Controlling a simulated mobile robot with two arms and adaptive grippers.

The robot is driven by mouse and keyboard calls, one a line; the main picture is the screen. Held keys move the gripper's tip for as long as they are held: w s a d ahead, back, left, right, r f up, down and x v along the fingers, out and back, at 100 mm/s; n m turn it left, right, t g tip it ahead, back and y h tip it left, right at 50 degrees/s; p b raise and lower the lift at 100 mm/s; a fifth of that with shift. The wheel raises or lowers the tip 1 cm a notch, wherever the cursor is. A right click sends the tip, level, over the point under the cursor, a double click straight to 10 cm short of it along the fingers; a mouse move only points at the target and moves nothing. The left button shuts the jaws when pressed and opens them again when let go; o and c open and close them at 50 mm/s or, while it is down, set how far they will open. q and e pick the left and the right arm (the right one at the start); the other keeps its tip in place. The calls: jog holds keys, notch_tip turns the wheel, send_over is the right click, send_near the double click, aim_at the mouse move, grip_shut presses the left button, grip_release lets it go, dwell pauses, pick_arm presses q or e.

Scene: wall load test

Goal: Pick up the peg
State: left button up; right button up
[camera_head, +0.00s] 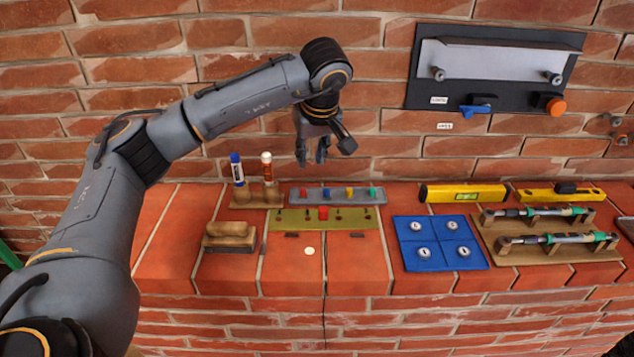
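Several small coloured pegs, among them a blue one (327,194), a yellow one (349,191) and a green one (373,191), stand in a grey rack (302,196) on the brick ledge. A red piece (323,212) sits on the olive board (290,223) in front of the rack. I cannot tell which of these is the task's peg. My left gripper (312,161) hangs above and behind the rack, pointing down. Its fingers are apart with nothing visible between them. My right gripper is not in view.
A wooden holder with two markers (266,168) and a brush (230,238) stand left of the rack. A white disc (309,250) lies in front. A blue mat (398,240), yellow levels (463,193) and a tool board (512,257) are to the right.

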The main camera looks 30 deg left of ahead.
pick_arm(q)
send_near(303, 189)
jog(key=shift+a+f+p, duration=0.2)
jog(key=shift+f, duration=0.35)
jog(key=shift+a+f+p, duration=0.15)
jog(key=shift+a+f, duration=0.1)
jog(key=shift+f, duration=0.3)
jog(key=p+x, duration=0.1)
jog(key=x, duration=0.2)
jog(key=shift+w+d, duration=0.1)
jog(key=shift+x, duration=1.25)
jog(key=shift+w+f, duration=0.25)
jog(key=shift+f, duration=0.2)
grip_shut()
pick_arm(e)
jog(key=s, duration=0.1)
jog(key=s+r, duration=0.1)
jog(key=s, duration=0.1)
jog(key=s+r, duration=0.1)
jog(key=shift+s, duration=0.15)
